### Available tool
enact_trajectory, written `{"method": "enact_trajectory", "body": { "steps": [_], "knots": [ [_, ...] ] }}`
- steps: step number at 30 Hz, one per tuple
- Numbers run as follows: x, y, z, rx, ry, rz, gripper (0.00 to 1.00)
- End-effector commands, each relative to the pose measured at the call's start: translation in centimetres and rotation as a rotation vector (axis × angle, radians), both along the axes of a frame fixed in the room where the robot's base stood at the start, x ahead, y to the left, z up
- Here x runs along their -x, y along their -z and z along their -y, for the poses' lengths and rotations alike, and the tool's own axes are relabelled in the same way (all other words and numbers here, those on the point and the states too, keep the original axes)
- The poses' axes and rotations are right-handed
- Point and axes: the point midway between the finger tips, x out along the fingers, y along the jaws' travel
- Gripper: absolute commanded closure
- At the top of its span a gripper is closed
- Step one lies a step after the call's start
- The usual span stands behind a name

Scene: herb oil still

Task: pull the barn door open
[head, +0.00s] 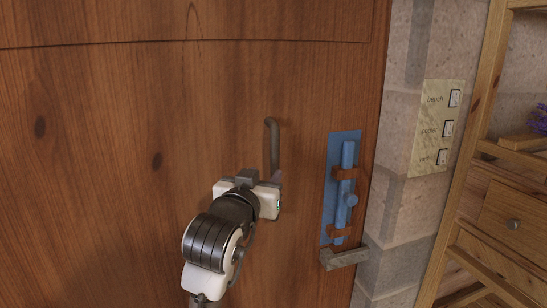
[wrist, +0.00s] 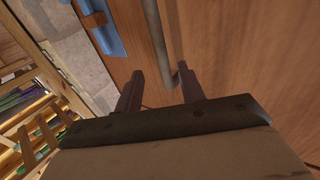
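The brown wooden barn door (head: 90,190) fills most of the head view and looks closed, its right edge along the stone wall. A grey-brown upright bar handle (head: 272,140) is fixed on it; its lower part is hidden by my gripper (head: 279,180). In the wrist view my gripper (wrist: 163,84) is open, its two dark fingers apart. The handle (wrist: 157,35) runs down between the fingers, its lower end close to the right finger. I cannot tell whether it touches. A blue bolt (head: 346,190) stands upright on the door, right of the handle.
A grey block (head: 343,257) sits just below the bolt; whether the rod enters it is unclear. A wooden shelf unit (head: 500,240) with a drawer stands at the far right.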

Motion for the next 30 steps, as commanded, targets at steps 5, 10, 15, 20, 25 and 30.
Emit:
{"method": "enact_trajectory", "body": {
  "steps": [5,10,15,20,25,30],
  "knots": [
    [-3.9,-0.2,1.1,0.000,0.001,-0.003,0.61],
    [-6.8,-0.2,1.9,0.000,-0.001,-0.001,0.61],
    [-8.5,-0.1,2.4,0.000,-0.001,0.000,0.61],
    [-9.0,0.0,2.6,-0.001,-0.001,0.001,0.61],
    [-9.1,0.0,2.5,0.000,-0.001,0.002,0.61],
    [-9.0,0.0,2.5,0.000,-0.001,0.002,0.77]
  ]
}}
